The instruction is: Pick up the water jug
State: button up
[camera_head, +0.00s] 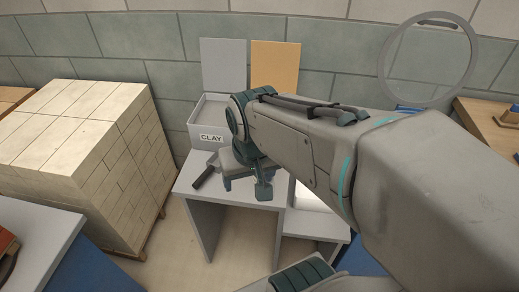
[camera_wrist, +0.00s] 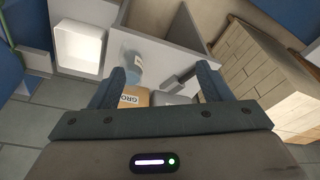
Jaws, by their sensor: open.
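A clear bluish vessel (camera_wrist: 133,66), which looks like the water jug, stands on the grey table just beyond my fingers in the wrist view, nearer the left finger. In the head view my arm hides it. My gripper (camera_head: 246,188) is over the table's front part, pointing down. In the wrist view my gripper (camera_wrist: 162,82) has its fingers wide apart with nothing held between them. The jug's lower part and handle cannot be made out clearly.
A box marked CLAY (camera_head: 209,127) stands at the table's back. A black-handled trowel (camera_head: 206,174) lies left of my gripper. A tan box marked "GRO" (camera_wrist: 133,98) shows between my fingers. Stacked bricks (camera_head: 90,150) stand left of the table (camera_head: 222,193).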

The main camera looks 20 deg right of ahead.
jog(key=w+d+f+m+g+b, duration=0.1)
jog(key=w+d+f+m, duration=0.2)
jog(key=w+m, duration=0.1)
jog(key=w+d+f+m+b, duration=0.1)
jog(key=w+d+f+m, duration=0.2)
jog(key=w+d+m, duration=0.1)
jog(key=w+d+f+m+g+b, duration=0.1)
jog(key=w+d+f+m+b, duration=0.1)
jog(key=m, duration=0.4)
jog(key=shift+w+d+f+m+g, duration=0.3)
jog(key=shift+w+d+f, duration=0.6)
jog(key=shift+d, duration=0.2)
jog(key=shift+d+f, duration=0.15)
jog(key=shift+f, duration=0.1)
notch_tip(320, 180, down, 8)
jog(key=shift+r+b, duration=0.1)
jog(key=shift+b, duration=0.4)
jog(key=shift+s+a+f, duration=0.1)
jog(key=shift+f, duration=1.3)
jog(key=shift+s+a+f, duration=0.1)
jog(key=shift+f, duration=1.3)
jog(key=c, duration=1.4)
